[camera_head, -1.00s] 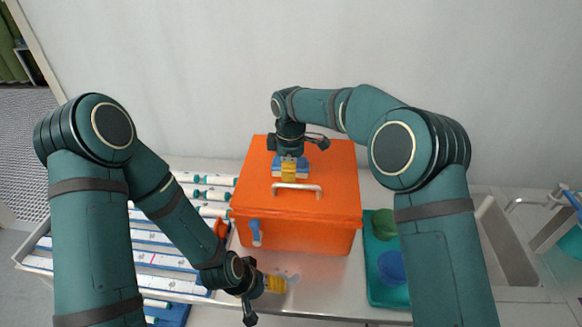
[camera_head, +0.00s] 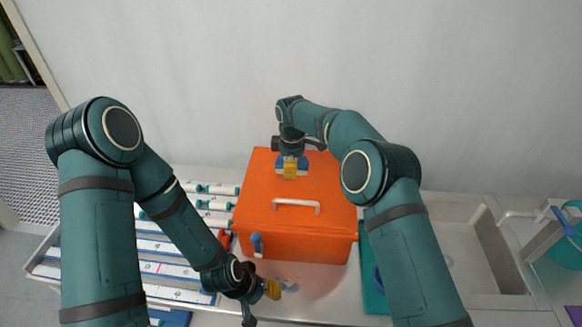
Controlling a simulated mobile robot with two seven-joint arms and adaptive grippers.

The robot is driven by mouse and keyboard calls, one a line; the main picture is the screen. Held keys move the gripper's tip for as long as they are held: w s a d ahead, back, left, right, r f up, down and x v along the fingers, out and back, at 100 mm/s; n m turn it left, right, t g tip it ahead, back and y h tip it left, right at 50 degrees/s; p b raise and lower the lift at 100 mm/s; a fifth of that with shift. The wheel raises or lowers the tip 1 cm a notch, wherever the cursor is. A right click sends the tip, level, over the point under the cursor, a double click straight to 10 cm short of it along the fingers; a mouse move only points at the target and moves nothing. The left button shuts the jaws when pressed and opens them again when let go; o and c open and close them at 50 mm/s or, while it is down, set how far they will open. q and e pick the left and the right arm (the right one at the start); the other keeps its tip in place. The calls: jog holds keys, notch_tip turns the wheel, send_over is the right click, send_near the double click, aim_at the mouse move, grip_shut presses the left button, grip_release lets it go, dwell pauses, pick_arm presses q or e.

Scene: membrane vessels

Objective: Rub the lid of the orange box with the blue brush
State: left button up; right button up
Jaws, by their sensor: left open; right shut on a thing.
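The orange box (camera_head: 330,222) stands on the counter with its lid (camera_head: 262,185) shut and a pale handle (camera_head: 296,204) near the lid's front. My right gripper (camera_head: 290,171) is over the back half of the lid, shut on the blue brush (camera_head: 279,163). Only parts of the brush show around the yellow fingers. The brush looks to be at the lid surface, though I cannot tell whether it touches. My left gripper (camera_head: 273,290) is open and empty, low in front of the box near the counter's front edge.
A rack of white tubes (camera_head: 150,270) fills the counter left of the box. A green tray (camera_head: 368,275) lies right of the box, partly behind my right arm. A sink (camera_head: 445,250) is farther right. A blue latch (camera_head: 257,244) is on the box front.

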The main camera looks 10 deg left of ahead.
pick_arm(q)
jog(key=shift+r+p, duration=0.9)
jog(key=shift+r, duration=0.05)
pick_arm(e)
jog(key=shift+w+d+f, duration=0.1)
jog(key=shift+w+f, duration=0.05)
jog(key=shift+w, duration=0.3)
jog(key=shift+w+d+f, duration=0.1)
jog(key=shift+w, duration=0.35)
pick_arm(q)
jog(key=shift+w+f, duration=0.1)
jog(key=shift+f, duration=0.05)
pick_arm(e)
jog(key=shift+w+a+f, duration=0.1)
jog(key=shift+w+f, duration=0.05)
jog(key=shift+w, duration=0.75)
